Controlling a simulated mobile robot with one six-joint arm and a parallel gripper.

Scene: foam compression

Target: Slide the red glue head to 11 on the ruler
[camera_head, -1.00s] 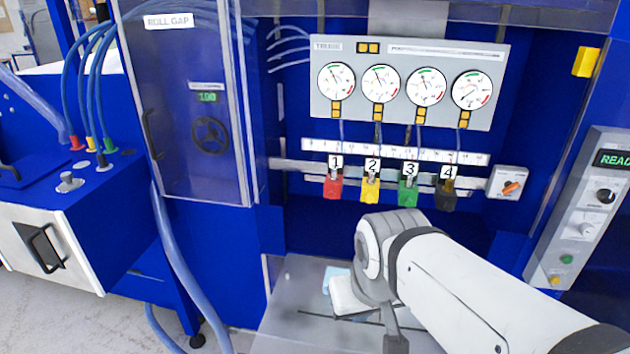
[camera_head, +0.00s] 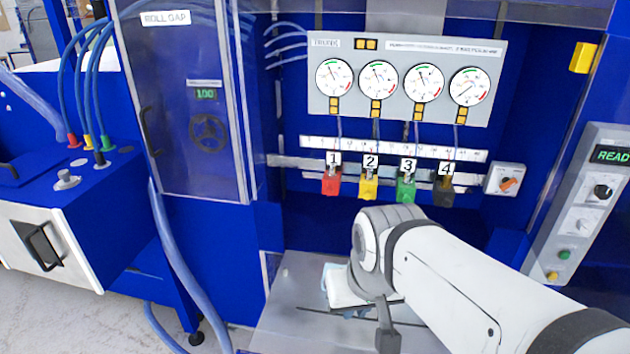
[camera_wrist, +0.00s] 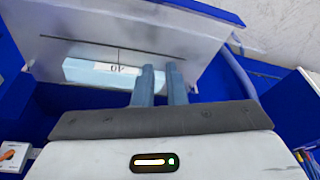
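The red glue head (camera_head: 331,185), labelled 1, hangs at the left end of a grey rail, below the white ruler strip (camera_head: 395,149). The ruler's numbers are too small to read. To its right hang the yellow head 2 (camera_head: 369,189), green head 3 (camera_head: 405,191) and dark head 4 (camera_head: 443,193). My gripper (camera_wrist: 161,70) shows in the wrist view as two grey-blue fingers with a narrow empty gap. They point over the grey table, away from the heads. In the head view my arm hides the fingers, low and in front of the heads.
A grey table (camera_head: 290,330) with a dark slot lies below the heads. A gauge panel (camera_head: 318,105) is above the ruler. A box with an orange knob (camera_head: 506,183) stands right of the rail. A clear-doored cabinet (camera_head: 185,165) flanks the left.

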